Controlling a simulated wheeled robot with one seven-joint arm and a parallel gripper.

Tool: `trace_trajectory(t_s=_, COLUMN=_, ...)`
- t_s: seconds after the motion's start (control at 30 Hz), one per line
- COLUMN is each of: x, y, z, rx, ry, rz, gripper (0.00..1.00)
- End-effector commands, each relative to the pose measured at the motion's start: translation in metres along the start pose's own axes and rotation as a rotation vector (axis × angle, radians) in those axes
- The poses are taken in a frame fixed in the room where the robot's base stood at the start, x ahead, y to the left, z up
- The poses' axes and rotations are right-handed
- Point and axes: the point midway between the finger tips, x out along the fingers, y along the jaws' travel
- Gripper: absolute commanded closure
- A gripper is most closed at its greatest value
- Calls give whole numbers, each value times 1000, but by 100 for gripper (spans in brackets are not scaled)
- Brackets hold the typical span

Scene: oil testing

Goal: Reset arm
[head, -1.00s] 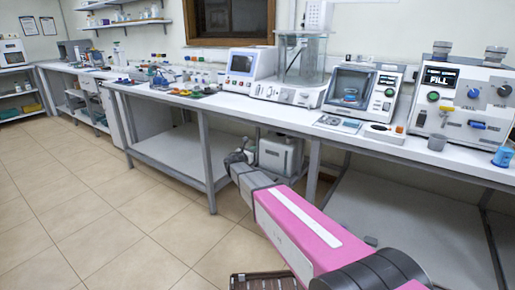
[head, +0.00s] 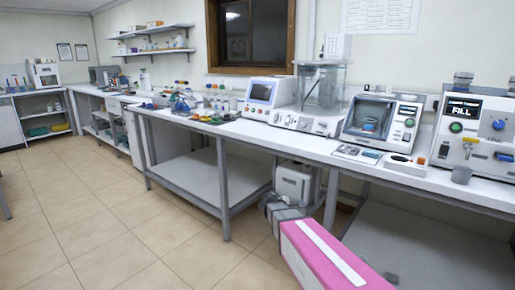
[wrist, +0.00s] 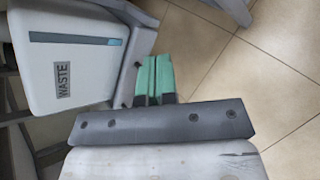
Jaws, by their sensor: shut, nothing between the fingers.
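My arm, with a pink link, reaches forward below the bench edge in the head view. In the wrist view my gripper (wrist: 154,76) shows its two green fingers pressed together with nothing between them. The white container labelled WASTE (wrist: 75,55) is just to the left of the fingers, and I cannot tell whether they touch it. In the head view the same white container (head: 294,184) stands under the bench, behind the end of my arm. The gripper's fingers are not clear in the head view.
The long white bench (head: 235,128) carries a screen instrument (head: 262,93), a glass-chamber device (head: 322,92), a windowed tester (head: 372,118) and a machine marked FILL (head: 480,125). The tiled floor (head: 120,215) at left is clear.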

Motion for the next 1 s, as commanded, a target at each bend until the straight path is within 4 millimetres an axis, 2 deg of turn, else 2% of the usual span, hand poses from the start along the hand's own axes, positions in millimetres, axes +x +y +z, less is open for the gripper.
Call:
trace_trajectory(t_s=0.03, x=2, y=-27, z=17, rx=109, ry=30, rz=-81, gripper=100)
trace_trajectory(t_s=0.2, x=0, y=-99, z=43, rx=507, ry=113, rz=-378, gripper=100)
trace_trajectory(t_s=0.3, x=-10, y=-136, z=54, rx=736, ry=137, rz=-562, gripper=100)
trace_trajectory(t_s=0.4, x=-23, y=-164, z=61, rx=936, ry=145, rz=-733, gripper=100)
trace_trajectory(t_s=0.5, x=-36, y=-183, z=65, rx=1088, ry=140, rz=-874, gripper=100)
trace_trajectory(t_s=0.6, x=-46, y=-193, z=67, rx=1186, ry=134, rz=-970, gripper=100)
trace_trajectory(t_s=0.73, x=-52, y=-197, z=67, rx=1242, ry=129, rz=-1027, gripper=100)
trace_trajectory(t_s=1.0, x=-52, y=-197, z=66, rx=1246, ry=128, rz=-1032, gripper=100)
